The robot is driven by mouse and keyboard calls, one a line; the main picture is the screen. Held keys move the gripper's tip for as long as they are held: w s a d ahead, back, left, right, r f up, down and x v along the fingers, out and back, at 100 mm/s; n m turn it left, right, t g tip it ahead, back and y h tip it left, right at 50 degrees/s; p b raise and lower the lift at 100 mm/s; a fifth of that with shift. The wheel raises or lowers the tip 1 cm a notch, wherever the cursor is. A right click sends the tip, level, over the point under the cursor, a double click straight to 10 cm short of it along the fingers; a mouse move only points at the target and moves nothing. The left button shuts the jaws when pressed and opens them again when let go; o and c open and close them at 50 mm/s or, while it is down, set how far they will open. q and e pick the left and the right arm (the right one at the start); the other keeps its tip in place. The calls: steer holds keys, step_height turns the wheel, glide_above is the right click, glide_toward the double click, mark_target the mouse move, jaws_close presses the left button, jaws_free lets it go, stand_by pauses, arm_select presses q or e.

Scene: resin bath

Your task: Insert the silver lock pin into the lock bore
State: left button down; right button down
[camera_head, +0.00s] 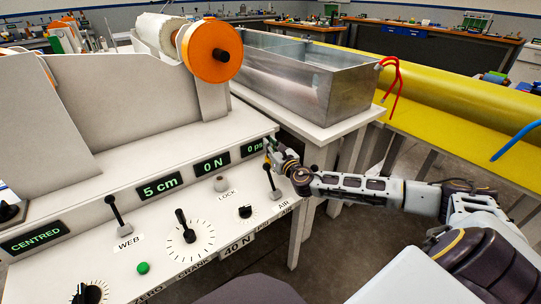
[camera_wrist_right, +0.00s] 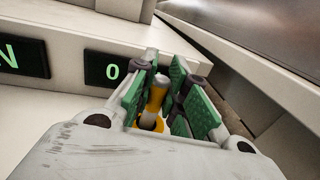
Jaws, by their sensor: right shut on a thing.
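My right gripper (camera_head: 272,150) is over the back right of the white control panel, near the air lever. An orange-yellow collar (camera_wrist_right: 149,121) shows at the near end of the pin. The pin's far end points towards the display wall. The lock bore area is the grey round fitting (camera_head: 221,183) above the LOCK label; the gripper is apart from it, to its right. Whether the fitting's hole is open cannot be told. My left gripper is not in view.
The air lever (camera_head: 273,184) stands just below the gripper. The crank knob (camera_head: 185,226), web lever (camera_head: 117,215) and green button (camera_head: 143,268) are further left. Displays read "5 cm", "0 N" and "CENTRED". A metal bath (camera_head: 310,85) stands behind on a white table.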

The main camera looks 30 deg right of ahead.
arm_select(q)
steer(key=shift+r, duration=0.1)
arm_select(e)
steer(key=shift+r, duration=0.2)
